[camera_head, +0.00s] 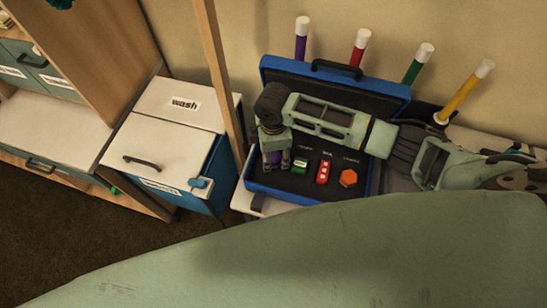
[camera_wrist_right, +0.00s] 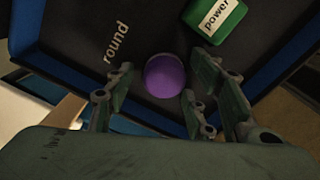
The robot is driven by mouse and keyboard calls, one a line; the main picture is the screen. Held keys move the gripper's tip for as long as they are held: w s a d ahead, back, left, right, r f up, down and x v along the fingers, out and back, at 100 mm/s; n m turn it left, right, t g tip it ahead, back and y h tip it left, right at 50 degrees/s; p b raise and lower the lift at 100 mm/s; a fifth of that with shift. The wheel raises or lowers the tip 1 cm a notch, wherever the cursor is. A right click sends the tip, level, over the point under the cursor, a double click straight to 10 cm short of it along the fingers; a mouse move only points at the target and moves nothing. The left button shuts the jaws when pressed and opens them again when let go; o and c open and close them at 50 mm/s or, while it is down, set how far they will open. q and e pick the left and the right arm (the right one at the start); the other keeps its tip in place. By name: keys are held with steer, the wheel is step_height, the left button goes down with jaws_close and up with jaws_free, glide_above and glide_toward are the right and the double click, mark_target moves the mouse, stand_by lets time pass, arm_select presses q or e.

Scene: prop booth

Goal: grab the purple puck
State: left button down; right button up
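The purple puck (camera_wrist_right: 165,76) lies in the open blue case (camera_head: 388,88), near the "round" label on its dark lining. In the head view a bit of purple (camera_head: 274,158) shows between the fingers of my right gripper (camera_head: 275,150), which points down at the case's left part. In the wrist view the fingers are spread on both sides of the puck, with gaps between them and it. The right gripper is open and holds nothing. My left gripper is not in view.
A green "power" block (camera_wrist_right: 219,18), a red block (camera_head: 323,172) and an orange hexagon (camera_head: 348,178) lie in the case right of the puck. Several colored tubes (camera_head: 361,48) stand behind. A white "wash" bin (camera_head: 180,115) is to the left.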

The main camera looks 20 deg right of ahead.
steer(key=c, duration=0.9)
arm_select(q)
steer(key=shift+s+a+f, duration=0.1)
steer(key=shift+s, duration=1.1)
arm_select(e)
steer(key=shift+c, duration=0.7)
